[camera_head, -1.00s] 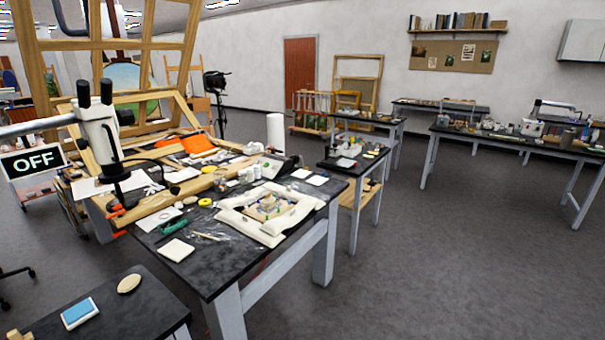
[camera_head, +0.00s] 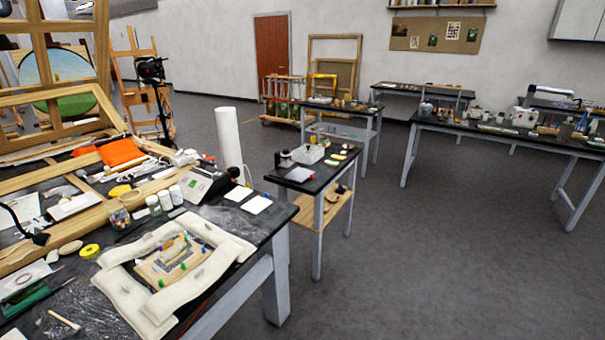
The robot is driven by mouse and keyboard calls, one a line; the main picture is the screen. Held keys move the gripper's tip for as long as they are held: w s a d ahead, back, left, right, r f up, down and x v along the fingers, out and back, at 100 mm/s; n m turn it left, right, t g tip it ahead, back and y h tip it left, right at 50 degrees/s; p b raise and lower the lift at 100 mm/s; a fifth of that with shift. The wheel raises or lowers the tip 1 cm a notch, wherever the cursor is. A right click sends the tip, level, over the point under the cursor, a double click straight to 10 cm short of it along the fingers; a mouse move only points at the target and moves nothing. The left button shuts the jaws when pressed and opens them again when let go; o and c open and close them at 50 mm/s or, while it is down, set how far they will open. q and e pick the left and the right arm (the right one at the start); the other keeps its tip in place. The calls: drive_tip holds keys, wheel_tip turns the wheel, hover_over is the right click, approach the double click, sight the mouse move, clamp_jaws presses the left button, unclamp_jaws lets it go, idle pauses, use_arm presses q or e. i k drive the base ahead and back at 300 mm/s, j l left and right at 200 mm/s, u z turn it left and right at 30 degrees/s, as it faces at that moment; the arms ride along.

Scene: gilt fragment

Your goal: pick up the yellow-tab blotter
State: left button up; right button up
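Two flat white squares lie side by side near the right edge of the near bench: one white square (camera_head: 239,194) and a second white square (camera_head: 257,204). They look like blotters, but I cannot make out a yellow tab on either. On the small side table behind, small flat yellow and green pieces (camera_head: 338,157) lie near its far right side, too small to identify. Neither of my grippers is in view.
The grey floor (camera_head: 420,270) on the right is clear.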

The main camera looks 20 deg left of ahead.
sight(239, 194)
drive_tip(key=i+u, duration=0.25)
drive_tip(key=i, duration=0.15)
drive_tip(key=i+l+u, duration=0.5)
drive_tip(key=i, duration=0.25)
drive_tip(key=i+l+u, duration=0.15)
drive_tip(key=u, duration=0.3)
drive_tip(key=i+l+u, duration=0.3)
drive_tip(key=u, duration=0.2)
drive_tip(key=i+l+u, duration=0.2)
drive_tip(key=l+u, duration=0.25)
drive_tip(key=i+l+u, duration=0.1)
drive_tip(key=l+u, duration=0.15)
drive_tip(key=u, duration=0.2)
drive_tip(key=l+u, duration=0.45)
